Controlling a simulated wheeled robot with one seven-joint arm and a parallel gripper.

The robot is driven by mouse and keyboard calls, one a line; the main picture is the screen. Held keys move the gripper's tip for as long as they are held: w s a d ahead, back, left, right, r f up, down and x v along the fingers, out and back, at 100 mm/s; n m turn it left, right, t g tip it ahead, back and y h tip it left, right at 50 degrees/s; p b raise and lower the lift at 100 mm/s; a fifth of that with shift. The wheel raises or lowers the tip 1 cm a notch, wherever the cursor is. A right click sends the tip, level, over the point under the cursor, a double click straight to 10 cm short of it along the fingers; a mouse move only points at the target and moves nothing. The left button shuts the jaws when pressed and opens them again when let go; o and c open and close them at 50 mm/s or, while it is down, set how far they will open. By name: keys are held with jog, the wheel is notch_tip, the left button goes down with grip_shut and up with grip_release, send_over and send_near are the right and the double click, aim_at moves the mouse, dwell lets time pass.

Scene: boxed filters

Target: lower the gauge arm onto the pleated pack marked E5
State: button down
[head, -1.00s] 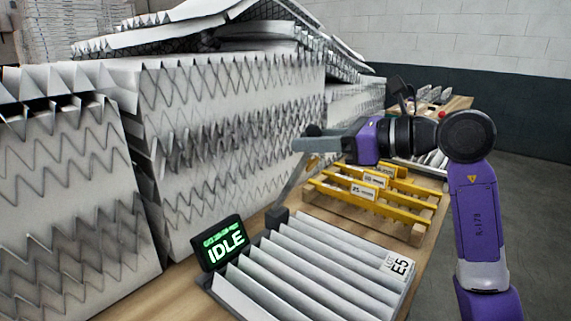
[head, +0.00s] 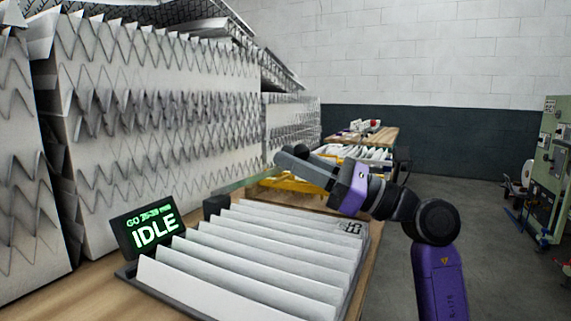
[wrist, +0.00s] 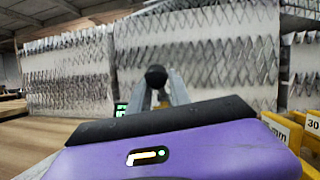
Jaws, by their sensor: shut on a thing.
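The white pleated pack (head: 255,250) lies in a dark tray on the bench, with its E5 label (head: 350,228) at the far right corner. The gauge arm (head: 243,183) is a thin bar rising from a black hinge block (head: 215,206) behind the pack. It is tilted up, with its knob end clear of the pleats. My gripper (head: 288,160) is shut on the arm's black knob (head: 302,151), beyond the pack's far edge in the picture. The knob (wrist: 156,76) shows between the fingers in the wrist view. The display (head: 150,228) reads IDLE.
Tall stacks of pleated filters (head: 160,120) stand along the left. Another bench (head: 372,136) stands farther back. Open floor (head: 480,230) lies to the right, with a green machine (head: 550,165) beyond.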

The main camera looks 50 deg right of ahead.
jog(key=shift+s+f+b, duration=0.35)
jog(key=shift+f+b, duration=0.1)
jog(key=shift+f, duration=0.1)
jog(key=c, duration=1.3)
grip_release()
jog(key=shift+s, duration=0.1)
jog(key=shift+f, duration=0.1)
jog(key=shift+v, duration=3.8)
jog(key=shift+o, duration=0.6)
